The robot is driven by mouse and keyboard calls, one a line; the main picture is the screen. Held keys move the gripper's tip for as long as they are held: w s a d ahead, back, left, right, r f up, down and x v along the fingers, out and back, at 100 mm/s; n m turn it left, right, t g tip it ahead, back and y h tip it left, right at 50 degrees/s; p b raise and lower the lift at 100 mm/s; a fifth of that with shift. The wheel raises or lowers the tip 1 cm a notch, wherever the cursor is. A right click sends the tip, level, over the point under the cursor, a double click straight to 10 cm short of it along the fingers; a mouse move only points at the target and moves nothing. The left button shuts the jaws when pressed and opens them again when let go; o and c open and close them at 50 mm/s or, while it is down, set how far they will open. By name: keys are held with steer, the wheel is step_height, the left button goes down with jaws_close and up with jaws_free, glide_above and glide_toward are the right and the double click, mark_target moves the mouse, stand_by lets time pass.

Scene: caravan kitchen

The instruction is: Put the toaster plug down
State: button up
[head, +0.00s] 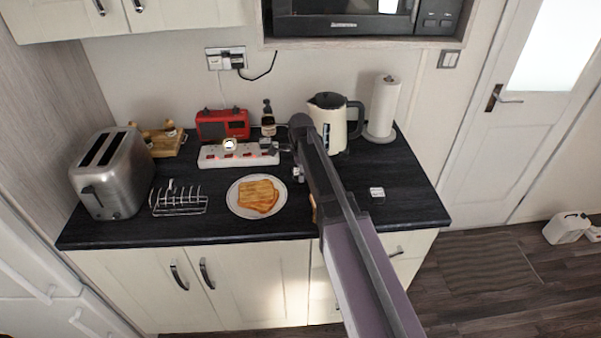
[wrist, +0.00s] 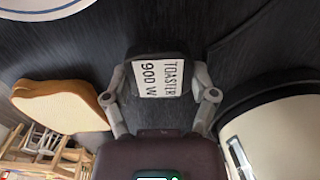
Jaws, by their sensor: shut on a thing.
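The toaster plug (wrist: 158,79) is a dark block with a white label reading "TOASTER 900 W". In the wrist view it sits between the two fingers of my gripper (wrist: 160,95), which is shut on it. Behind it is the dark worktop (wrist: 225,25); I cannot tell whether the plug touches it. In the head view my gripper (head: 298,174) is right of the toast plate, largely hidden by my arm, and the plug is not clear there. The steel toaster (head: 113,172) stands at the left of the worktop (head: 120,232).
A white power strip (head: 238,155) with red lights lies behind the plate of toast (head: 257,196). A toast rack (head: 178,200), red radio (head: 223,125), kettle (head: 329,121) and paper roll (head: 383,106) stand around. A small white-labelled item (head: 377,192) lies right of my arm, with bare worktop beside it.

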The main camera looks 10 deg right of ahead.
steer(key=shift+f, duration=0.15)
steer(key=o, duration=1)
step_height(320, 180, up, 12)
steer(key=p, duration=1.2)
steer(key=shift+r, duration=0.2)
steer(key=shift+s, duration=0.15)
steer(key=s+d+n, duration=0.2)
steer(key=s+n, duration=0.4)
steer(key=s, duration=0.1)
steer(key=s+d+n, duration=0.3)
steer(key=s+n, duration=0.3)
steer(key=s, duration=0.2)
steer(key=s+d+n, duration=0.2)
steer(key=s+n, duration=0.4)
steer(key=s, duration=0.2)
steer(key=shift+s+d, duration=0.15)
steer(key=shift+s, duration=0.1)
